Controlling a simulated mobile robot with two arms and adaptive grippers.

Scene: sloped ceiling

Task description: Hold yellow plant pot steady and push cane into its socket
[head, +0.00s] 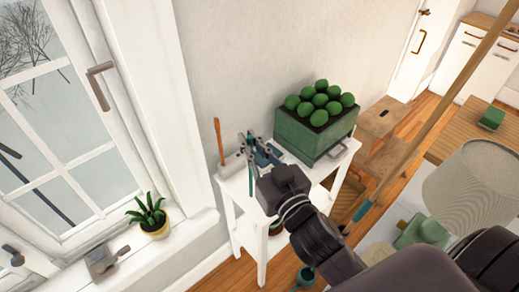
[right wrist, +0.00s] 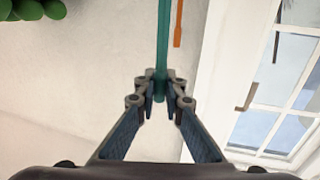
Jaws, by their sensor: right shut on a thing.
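The yellow plant pot (head: 156,235) stands upright on the window sill at the lower left of the head view, with a spiky green plant (head: 149,213) in it. My right gripper (head: 264,152) is above the white side table, to the right of the pot and well apart from it. In the right wrist view its fingertips (right wrist: 161,98) are shut on a thin teal cane (right wrist: 163,45). A stretch of the cane also shows beside the fingers in the head view. The socket in the pot cannot be made out. My left gripper is not in view.
The white side table (head: 235,186) bears a green crate (head: 306,143) of round green things and an orange-brown stick (head: 219,140). A grey object (head: 103,263) sits on the sill left of the pot. A lampshade (head: 478,190) and a long wooden pole (head: 446,102) are at right.

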